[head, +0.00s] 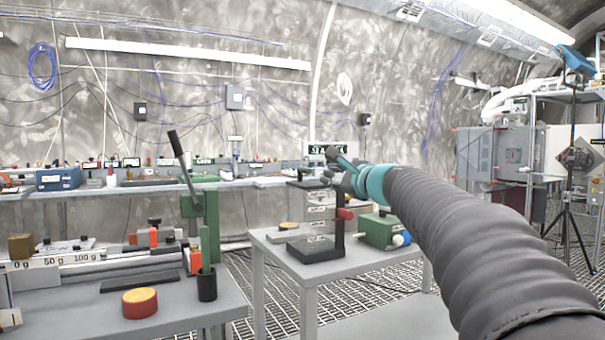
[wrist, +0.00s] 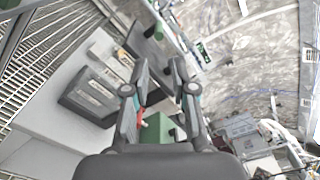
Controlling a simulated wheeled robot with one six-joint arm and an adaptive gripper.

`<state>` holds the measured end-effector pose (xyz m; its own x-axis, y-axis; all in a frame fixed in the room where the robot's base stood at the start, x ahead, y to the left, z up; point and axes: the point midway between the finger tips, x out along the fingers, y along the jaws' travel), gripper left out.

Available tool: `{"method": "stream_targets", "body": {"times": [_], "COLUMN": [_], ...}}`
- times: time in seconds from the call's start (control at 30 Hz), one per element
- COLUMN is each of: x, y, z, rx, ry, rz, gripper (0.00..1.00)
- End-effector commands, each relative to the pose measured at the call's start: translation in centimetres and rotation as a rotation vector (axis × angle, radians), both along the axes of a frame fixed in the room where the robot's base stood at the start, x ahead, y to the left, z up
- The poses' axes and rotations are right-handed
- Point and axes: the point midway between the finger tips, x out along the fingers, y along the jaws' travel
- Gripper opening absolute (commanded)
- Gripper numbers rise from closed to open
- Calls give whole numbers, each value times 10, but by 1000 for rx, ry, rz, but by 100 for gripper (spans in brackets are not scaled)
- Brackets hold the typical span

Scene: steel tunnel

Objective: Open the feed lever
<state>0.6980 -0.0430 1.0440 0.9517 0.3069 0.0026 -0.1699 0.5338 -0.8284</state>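I cannot tell for certain which part is the feed lever. On the middle table, a black stand (head: 338,228) carries a red handle (head: 345,214). Beside it is a green box (head: 378,232) with a blue and white knob (head: 401,239). My gripper (head: 338,158) is in the air above this table, left of my sleeved arm. In the wrist view its two fingers (wrist: 159,64) are apart with nothing between them. Beyond them the green box (wrist: 158,130) shows, partly hidden by the fingers, with a red part (wrist: 141,116) next to the left finger.
A left bench (head: 190,305) holds a green press with a long black lever (head: 180,155), a red and yellow disc (head: 140,302) and a weight scale (head: 60,262). A long bench with instruments lines the back wall. A tripod (head: 568,215) stands right. Grated floor lies between the tables.

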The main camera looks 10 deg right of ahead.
Motion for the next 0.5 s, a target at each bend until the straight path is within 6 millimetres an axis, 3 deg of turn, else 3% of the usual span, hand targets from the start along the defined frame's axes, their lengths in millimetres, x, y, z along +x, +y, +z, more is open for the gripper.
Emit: {"method": "stream_targets", "body": {"times": [0.5], "x": [86], "y": [30], "z": [2], "rx": [-5], "ry": [2], "rz": [4], "gripper": [26]}}
